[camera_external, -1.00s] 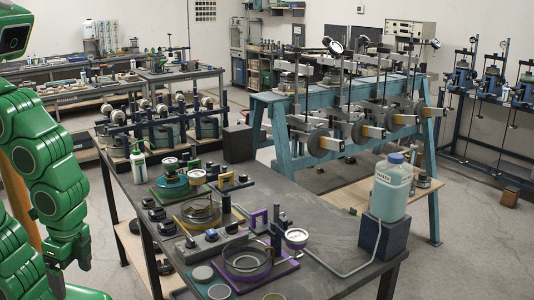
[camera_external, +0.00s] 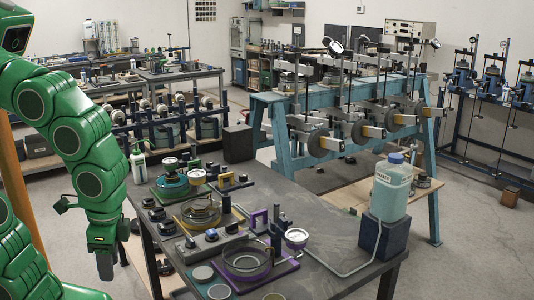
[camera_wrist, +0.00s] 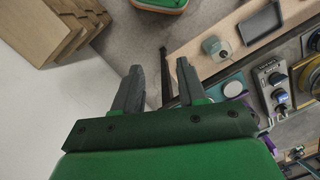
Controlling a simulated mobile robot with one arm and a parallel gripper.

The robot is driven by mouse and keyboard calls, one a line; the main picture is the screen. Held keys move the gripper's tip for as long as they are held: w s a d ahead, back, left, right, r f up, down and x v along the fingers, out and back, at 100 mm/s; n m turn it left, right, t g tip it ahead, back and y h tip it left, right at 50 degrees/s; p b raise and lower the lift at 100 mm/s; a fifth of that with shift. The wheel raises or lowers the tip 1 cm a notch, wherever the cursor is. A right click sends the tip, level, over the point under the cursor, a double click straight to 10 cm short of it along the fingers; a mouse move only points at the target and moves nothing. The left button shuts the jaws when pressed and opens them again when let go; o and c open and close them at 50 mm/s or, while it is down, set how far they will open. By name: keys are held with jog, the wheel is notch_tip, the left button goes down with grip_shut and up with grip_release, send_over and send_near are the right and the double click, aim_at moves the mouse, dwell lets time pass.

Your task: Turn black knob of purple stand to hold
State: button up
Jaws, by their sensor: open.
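The purple stand (camera_external: 288,266) sits at the front of the near grey table, with a round purple-rimmed dish, a dark post and a white dial gauge. Several small dark knobs (camera_external: 211,235) stand on a grey strip just left of it; I cannot tell which one is the stand's black knob, nor its setting. My gripper (camera_external: 105,266) hangs left of the table, pointing down, apart from the stand and knobs. In the wrist view my gripper (camera_wrist: 157,72) has its two fingers apart with nothing between them. A bit of purple (camera_wrist: 265,143) shows at the right there.
The grey table (camera_external: 330,225) also carries yellow and teal stands, a water bottle (camera_external: 391,185) on a dark block, and a spray bottle (camera_external: 138,163). Its left edge lies between my gripper and the knobs. A lower wooden shelf is below the table.

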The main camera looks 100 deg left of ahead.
jog(key=w+a+r+n, duration=0.3)
jog(key=w+a+n, duration=0.8)
jog(key=w+a, duration=0.75)
jog(key=w+a+f+n, duration=0.1)
jog(key=w+a+n, duration=0.2)
jog(key=a, duration=0.5)
jog(key=w+a+f+n+t, duration=0.1)
jog(key=w+a+f+n, duration=0.1)
jog(key=a+n, duration=0.3)
jog(key=w+a+f+n, duration=0.1)
jog(key=w+a+n, duration=0.2)
jog(key=a, duration=0.8)
jog(key=shift+w+a+f+n+t, duration=0.3)
jog(key=shift+w+a+f+n, duration=0.1)
jog(key=shift+w, duration=0.15)
jog(key=shift+a+f, duration=0.1)
jog(key=shift+f, duration=3.85)
grip_shut()
